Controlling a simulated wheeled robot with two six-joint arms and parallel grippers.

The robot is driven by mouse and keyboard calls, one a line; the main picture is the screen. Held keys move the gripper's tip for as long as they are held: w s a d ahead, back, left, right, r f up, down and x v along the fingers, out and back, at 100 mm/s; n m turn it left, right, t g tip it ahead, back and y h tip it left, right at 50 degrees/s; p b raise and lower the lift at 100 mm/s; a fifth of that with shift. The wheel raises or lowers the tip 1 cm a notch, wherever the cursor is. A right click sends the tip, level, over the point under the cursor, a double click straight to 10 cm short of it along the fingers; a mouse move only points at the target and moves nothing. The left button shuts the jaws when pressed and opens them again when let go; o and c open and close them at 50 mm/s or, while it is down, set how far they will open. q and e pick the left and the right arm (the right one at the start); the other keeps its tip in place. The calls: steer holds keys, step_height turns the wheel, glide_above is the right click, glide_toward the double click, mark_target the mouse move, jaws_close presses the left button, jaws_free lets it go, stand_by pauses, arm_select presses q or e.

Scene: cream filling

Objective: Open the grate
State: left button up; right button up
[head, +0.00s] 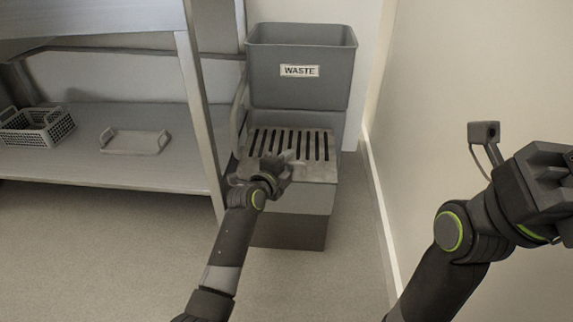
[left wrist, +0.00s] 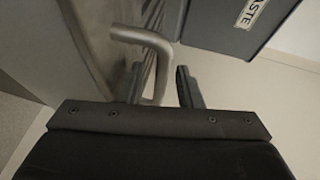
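The grate (head: 300,145) is a metal top with dark slots on the low grey box in front of the waste bin. It looks closed, lying flat. My left gripper (head: 283,160) is over its front left part. In the left wrist view a bent metal handle (left wrist: 145,36) reaches between the two dark fingers of the left gripper (left wrist: 159,75). The fingers are apart, with gaps beside the bar. My right gripper (head: 548,180) is raised at the right; its fingers do not show clearly.
A grey bin marked WASTE (head: 300,92) stands behind the grate. A metal shelf unit (head: 200,115) is close on the left, holding a grey basket (head: 38,130) and a tray (head: 135,142). A wall (head: 470,60) bounds the right. The floor in front is clear.

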arm_select(q)
jaws_close()
stand_by(0.3)
steer(key=shift+w+r, duration=0.1)
steer(key=shift+r, duration=0.05)
